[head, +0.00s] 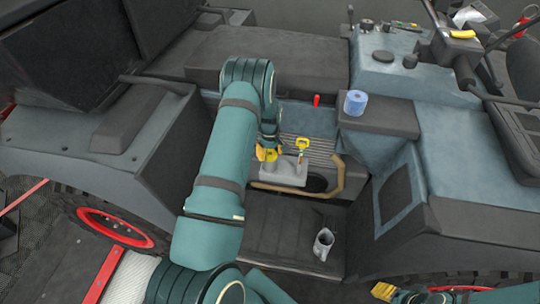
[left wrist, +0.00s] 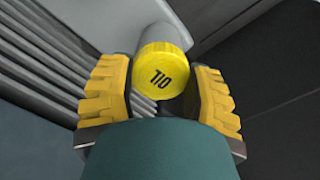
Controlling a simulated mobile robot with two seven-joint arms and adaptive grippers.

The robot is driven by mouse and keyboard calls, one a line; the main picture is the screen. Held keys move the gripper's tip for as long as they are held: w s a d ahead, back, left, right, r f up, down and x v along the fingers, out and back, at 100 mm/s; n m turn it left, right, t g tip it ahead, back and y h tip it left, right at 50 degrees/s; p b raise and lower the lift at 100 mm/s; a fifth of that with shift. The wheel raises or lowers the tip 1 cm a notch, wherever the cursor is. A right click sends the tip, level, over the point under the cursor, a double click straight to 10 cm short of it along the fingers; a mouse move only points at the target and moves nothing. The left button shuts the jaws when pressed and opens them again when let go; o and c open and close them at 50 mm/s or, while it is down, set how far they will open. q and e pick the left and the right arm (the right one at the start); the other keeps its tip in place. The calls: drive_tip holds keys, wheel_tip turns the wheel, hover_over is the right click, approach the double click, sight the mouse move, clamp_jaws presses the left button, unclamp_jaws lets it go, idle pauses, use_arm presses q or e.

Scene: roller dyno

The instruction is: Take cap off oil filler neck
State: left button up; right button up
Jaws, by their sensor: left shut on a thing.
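The yellow oil cap (left wrist: 160,65), with OIL printed on its face, shows in the left wrist view between the two yellow fingers of my left gripper (left wrist: 160,95). The cap sits at the end of the grey filler neck (left wrist: 154,36); whether it is still seated there I cannot tell. In the head view my left gripper (head: 266,154) is at the grey engine housing (head: 284,170), shut on the cap, which the fingers mostly hide. My right gripper (head: 384,292) shows only partly at the bottom edge, away from the housing.
A yellow dipstick handle (head: 303,146) stands close right of my left gripper. A brown hose (head: 336,180) curves around the housing. A blue paper roll (head: 355,103) stands on the dark ledge behind.

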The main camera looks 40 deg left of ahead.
use_arm(q)
drive_tip(key=n, duration=0.3)
drive_tip(key=shift+n, duration=0.4)
drive_tip(key=n, duration=0.3)
drive_tip(key=shift+d+n, duration=0.1)
drive_tip(key=shift+n, duration=0.3)
drive_tip(key=shift+s+f+n, duration=0.1)
drive_tip(key=shift+n, duration=0.8)
drive_tip(key=n, duration=0.2)
drive_tip(key=shift+n, duration=0.4)
drive_tip(key=n, duration=0.3)
